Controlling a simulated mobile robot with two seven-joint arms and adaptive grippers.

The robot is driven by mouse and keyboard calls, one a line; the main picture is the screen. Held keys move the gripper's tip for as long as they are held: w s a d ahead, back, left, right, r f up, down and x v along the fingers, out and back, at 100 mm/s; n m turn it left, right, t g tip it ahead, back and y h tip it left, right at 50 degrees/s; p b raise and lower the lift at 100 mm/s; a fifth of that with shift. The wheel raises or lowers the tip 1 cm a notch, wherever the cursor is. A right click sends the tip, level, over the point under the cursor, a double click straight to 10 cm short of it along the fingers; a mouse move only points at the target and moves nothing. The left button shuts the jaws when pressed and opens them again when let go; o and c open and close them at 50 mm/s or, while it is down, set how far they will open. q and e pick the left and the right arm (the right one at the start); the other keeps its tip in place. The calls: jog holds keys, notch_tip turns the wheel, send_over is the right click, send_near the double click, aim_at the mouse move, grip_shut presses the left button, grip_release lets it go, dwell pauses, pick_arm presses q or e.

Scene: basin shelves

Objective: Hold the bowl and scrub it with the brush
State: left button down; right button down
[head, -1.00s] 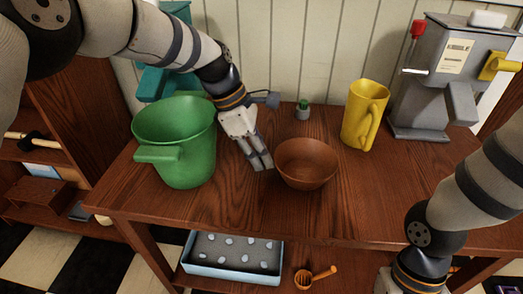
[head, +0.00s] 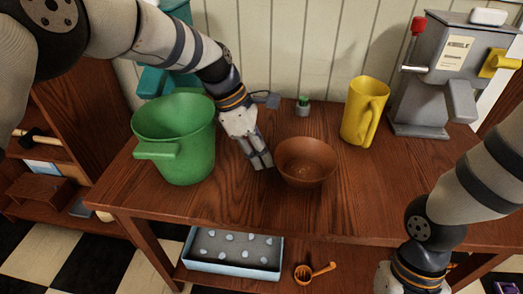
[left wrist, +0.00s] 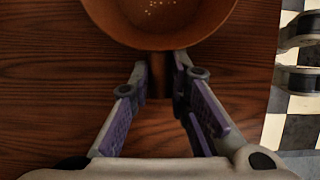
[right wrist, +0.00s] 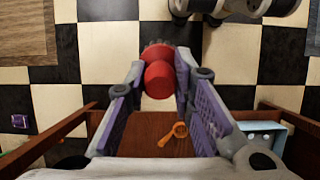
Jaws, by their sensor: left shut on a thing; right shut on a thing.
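The brown bowl (head: 306,162) sits upright on the wooden table. My left gripper (head: 262,162) reaches down at its left side. In the left wrist view, the gripper (left wrist: 162,70) is shut on the near wall of the bowl (left wrist: 165,40), and pale specks show inside it. The right gripper's fingers are outside the head view. In the right wrist view, the gripper (right wrist: 160,80) is shut on a red thing (right wrist: 158,78) with a dark bristly end, which looks like the brush. It is held over the floor in front of the table, apart from the bowl.
A green bucket (head: 175,140) stands left of the bowl. A yellow pitcher (head: 364,111) and a grey machine (head: 433,75) stand to the right. A small green-topped pot (head: 303,106) is behind. A blue tray (head: 232,254) and an orange scoop (head: 312,273) sit on the lower shelf.

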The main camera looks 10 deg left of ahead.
pick_arm(q)
jog(key=shift+r, duration=0.15)
dwell(0.5)
jog(key=shift+r+p, duration=0.1)
jog(key=shift+p, duration=0.3)
jog(key=c, duration=1.4)
grip_release()
jog(key=shift+c, duration=0.2)
